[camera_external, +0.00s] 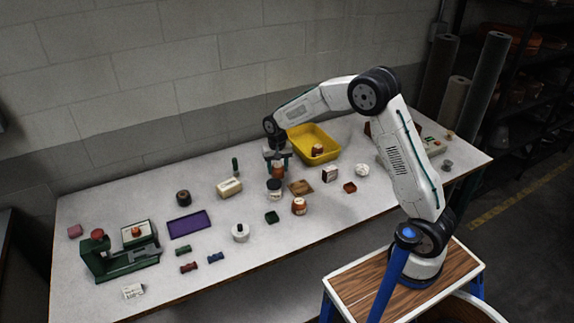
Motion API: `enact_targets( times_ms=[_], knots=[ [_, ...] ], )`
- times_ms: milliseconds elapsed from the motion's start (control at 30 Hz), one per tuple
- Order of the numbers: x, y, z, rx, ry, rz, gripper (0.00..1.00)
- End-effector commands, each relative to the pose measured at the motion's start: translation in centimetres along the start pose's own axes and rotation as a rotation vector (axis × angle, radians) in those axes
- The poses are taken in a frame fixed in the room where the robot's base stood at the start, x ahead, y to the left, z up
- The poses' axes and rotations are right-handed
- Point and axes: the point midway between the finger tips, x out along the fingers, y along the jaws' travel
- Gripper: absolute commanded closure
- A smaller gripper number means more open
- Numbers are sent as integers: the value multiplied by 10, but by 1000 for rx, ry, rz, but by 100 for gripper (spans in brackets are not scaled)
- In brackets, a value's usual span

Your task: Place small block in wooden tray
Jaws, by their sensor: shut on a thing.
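My gripper (277,165) points down over the back middle of the table, shut on a small orange-brown thing (278,171). It is too small in the picture to tell whether this is the small block. A dark-and-white jar (274,189) stands just in front of and below the gripper. A flat brown square (300,188), which looks like the wooden tray, lies to the right of that jar; its inside is hard to make out. A small reddish-brown square piece (349,187) and a dark green one (271,217) lie on the table.
A yellow bin (325,136) with an orange jar inside stands right of the gripper. A cream box (229,188) is to its left, an orange jar (299,206) in front. A purple tray (189,224) and green press (118,254) are farther left.

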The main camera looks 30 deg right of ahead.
Motion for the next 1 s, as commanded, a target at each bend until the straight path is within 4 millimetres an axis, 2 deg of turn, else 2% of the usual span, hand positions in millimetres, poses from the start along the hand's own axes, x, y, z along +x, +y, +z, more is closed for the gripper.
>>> enact_targets(
  times_ms=[100, 300, 500, 633, 767, 1000],
  knots=[
    [-26, 0, 0, 0, 3, -2, 78],
    [-55, 0, 0, 0, 1, -1, 78],
    [-62, 1, -1, 1, 0, 0, 78],
    [-62, 16, -16, 6, 0, 0, 78],
    [-63, 54, -49, 10, 0, 0, 78],
    [-66, 164, -119, 11, 0, 0, 78]
  ],
)
